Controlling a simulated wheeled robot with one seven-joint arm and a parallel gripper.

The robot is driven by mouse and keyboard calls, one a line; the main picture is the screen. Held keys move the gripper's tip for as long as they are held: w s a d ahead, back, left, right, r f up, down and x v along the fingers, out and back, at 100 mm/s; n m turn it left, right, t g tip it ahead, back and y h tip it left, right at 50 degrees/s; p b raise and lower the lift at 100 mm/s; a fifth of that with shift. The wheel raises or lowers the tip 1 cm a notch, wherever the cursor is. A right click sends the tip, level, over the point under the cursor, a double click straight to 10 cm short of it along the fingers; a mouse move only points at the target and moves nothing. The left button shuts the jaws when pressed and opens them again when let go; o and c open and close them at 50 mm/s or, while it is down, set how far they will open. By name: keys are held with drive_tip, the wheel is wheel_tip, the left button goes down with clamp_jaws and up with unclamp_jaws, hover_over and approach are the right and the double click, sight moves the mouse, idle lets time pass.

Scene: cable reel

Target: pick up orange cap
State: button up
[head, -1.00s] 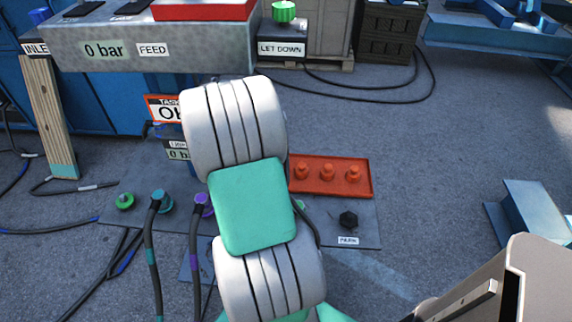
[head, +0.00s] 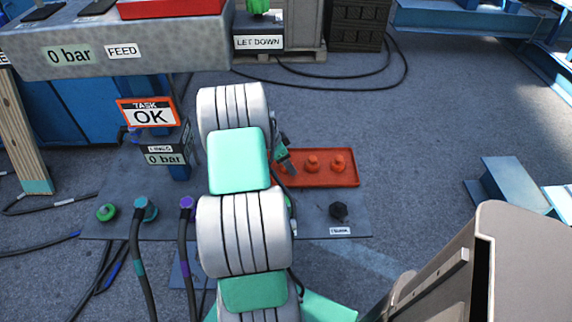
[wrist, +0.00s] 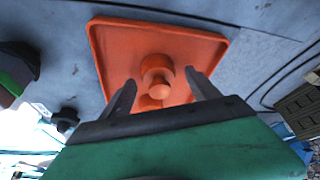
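The orange caps stand upright in a shallow orange-red tray (head: 348,180). In the head view the middle cap (head: 312,163) and the right cap (head: 338,163) show; the left end of the tray is partly covered by my gripper (head: 284,160). In the wrist view one orange cap (wrist: 157,72) stands between and beyond my open, empty fingers (wrist: 160,92), with more orange just below it, partly hidden by the gripper body. The tray (wrist: 112,50) fills the middle of that view. I see no finger touching a cap.
A black knob (head: 339,211) sits on the grey plate right of my arm. Hoses with a teal connector (head: 145,208) and a purple connector (head: 186,203) stand left of it. A green cap (head: 106,212) is further left. Floor right of the tray is clear.

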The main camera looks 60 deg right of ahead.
clamp_jaws()
idle(0.6)
